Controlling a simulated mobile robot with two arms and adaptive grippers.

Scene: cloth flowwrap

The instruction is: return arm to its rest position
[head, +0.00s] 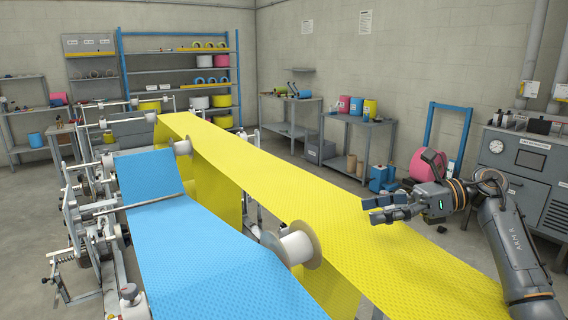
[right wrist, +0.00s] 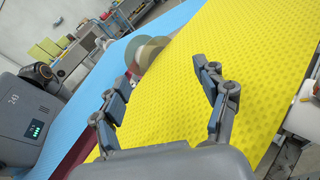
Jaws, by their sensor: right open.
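My right gripper (head: 376,209) hangs over the right edge of a wide yellow film web (head: 290,195) in the head view. In the right wrist view, its two fingers (right wrist: 165,88) are spread apart with only yellow film visible between them, so it is open and empty. Whether the fingertips touch the film cannot be told. My right arm (head: 515,240) comes in from the lower right. My left gripper does not show in the head view.
A blue film web (head: 200,245) lies left of the yellow one. A white roller (head: 297,246) stands between them. Machine frames (head: 85,210) fill the left. A grey control cabinet (head: 520,165) stands behind my right arm. A pink roll (head: 428,164) is at the back right.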

